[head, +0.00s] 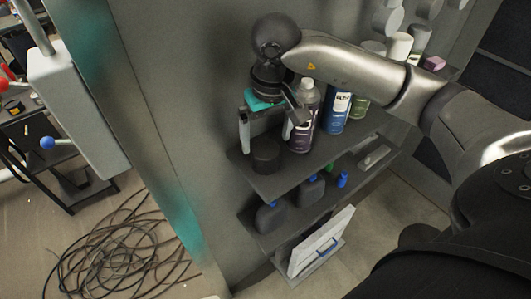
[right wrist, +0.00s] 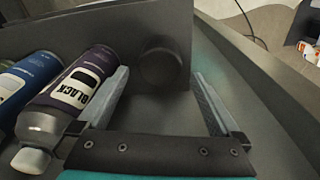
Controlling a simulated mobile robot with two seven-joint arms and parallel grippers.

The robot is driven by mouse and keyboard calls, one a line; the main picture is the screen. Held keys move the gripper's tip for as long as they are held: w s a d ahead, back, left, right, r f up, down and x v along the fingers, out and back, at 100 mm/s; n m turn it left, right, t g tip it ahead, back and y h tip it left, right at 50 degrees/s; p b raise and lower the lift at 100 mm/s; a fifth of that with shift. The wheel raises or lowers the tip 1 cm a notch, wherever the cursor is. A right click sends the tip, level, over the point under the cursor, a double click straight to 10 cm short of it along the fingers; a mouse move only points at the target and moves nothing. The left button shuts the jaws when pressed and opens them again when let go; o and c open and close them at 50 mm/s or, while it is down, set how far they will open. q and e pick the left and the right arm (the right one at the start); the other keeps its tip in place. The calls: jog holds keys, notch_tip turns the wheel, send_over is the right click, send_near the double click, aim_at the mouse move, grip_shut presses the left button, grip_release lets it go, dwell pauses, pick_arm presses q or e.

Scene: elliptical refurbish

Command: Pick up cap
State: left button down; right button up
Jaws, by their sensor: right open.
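The cap is a short black cylinder (head: 266,154) on the top shelf near its left end. It also shows in the right wrist view (right wrist: 161,68), ahead of my fingers. My right gripper (head: 265,142) is open, pointing down at the cap, with one finger at each side of it in the head view. In the right wrist view the cap lies in the gap between the fingertips, with nothing gripped. Whether a finger touches the cap, I cannot tell. My left gripper is not in view.
The shelf (head: 283,182) adjoins a grey wall (head: 190,110).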

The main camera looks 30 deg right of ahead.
aim_at(266, 149)
jog(key=shift+w+f+p, duration=0.15)
jog(key=shift+f, duration=1.05)
jog(key=shift+w+f+p, duration=0.15)
jog(key=shift+f, duration=1)
jog(key=c, duration=1)
jog(key=shift+r, duration=0.15)
jog(key=shift+c, duration=0.2)
